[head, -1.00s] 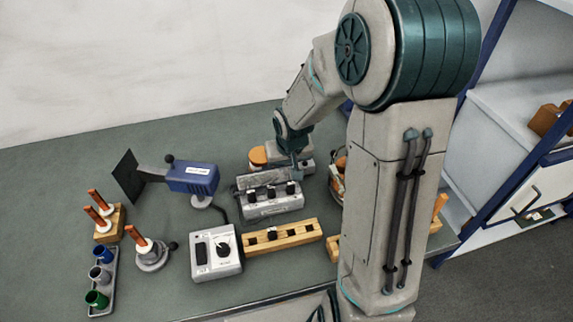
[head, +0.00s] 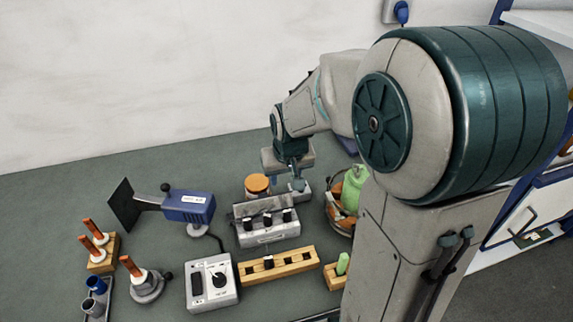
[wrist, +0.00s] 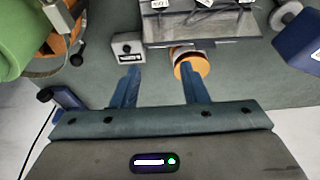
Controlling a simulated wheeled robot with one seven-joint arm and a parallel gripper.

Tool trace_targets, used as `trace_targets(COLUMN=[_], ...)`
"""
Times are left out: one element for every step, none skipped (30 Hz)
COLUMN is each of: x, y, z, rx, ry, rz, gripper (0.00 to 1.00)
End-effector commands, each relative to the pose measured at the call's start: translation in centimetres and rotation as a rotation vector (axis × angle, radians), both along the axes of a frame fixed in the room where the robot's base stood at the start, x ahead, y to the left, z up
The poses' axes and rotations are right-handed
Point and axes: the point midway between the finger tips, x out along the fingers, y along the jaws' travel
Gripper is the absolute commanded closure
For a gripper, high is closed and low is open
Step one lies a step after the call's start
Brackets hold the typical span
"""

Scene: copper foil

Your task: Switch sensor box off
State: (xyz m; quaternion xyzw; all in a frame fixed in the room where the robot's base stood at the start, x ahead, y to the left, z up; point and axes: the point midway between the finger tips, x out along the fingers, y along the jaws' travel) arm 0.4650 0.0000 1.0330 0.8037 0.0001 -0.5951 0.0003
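No readable label tells which unit is the sensor box. A small grey box (wrist: 128,48) with a light label and dark marks lies just beyond my left fingertip in the wrist view; in the head view it is partly hidden behind my gripper (head: 298,186). A wider grey box (head: 268,238) with several black knobs stands in front of it. A third grey box (head: 212,284) with a black rocker and a round knob is at the front. My gripper (wrist: 162,80) is open, fingers apart with nothing between them, pointing down at the back of the bench.
An orange-topped round container (head: 257,185) stands beside the wider box. A basket (head: 340,214) with a green bottle (head: 354,187) is on the right. A wooden block (head: 280,264) lies in front. A blue device (head: 189,207) stands left.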

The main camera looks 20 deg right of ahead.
Motion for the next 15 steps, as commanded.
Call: trace_targets(x=[-0.2, -0.4, -0.6, -0.7, -0.8, -0.9, -1.0, -1.1, -1.2, -1.3, -1.3, -1.4, -1.4, -1.4, -1.4], y=[0.0, 0.0, 0.0, 0.0, 0.0, 0.0, 0.0, 0.0, 0.0, 0.0, 0.0, 0.0, 0.0, 0.0, 0.0], z=[1.0, 1.5, 2.1, 2.5, 2.9, 3.3, 3.6, 3.9, 4.1, 4.3, 4.4, 4.5, 4.5, 4.6, 4.6], rx=[-0.001, 0.000, -0.001, -0.001, -0.001, -0.001, -0.001, -0.001, -0.001, 0.000, 0.000, 0.000, 0.000, 0.000, 0.000], ry=[-0.005, -0.005, -0.004, -0.004, -0.004, -0.003, -0.003, -0.003, -0.003, -0.001, -0.001, 0.000, 0.000, 0.000, 0.000], rz=[-0.001, -0.002, -0.001, -0.001, -0.001, -0.001, -0.001, -0.001, -0.001, -0.001, -0.001, 0.000, 0.000, 0.000, 0.000], gripper=[0.60, 0.60, 0.60, 0.60, 0.60, 0.60, 0.60, 0.60, 0.60, 0.60, 0.60, 0.60, 0.60, 0.60, 0.60])
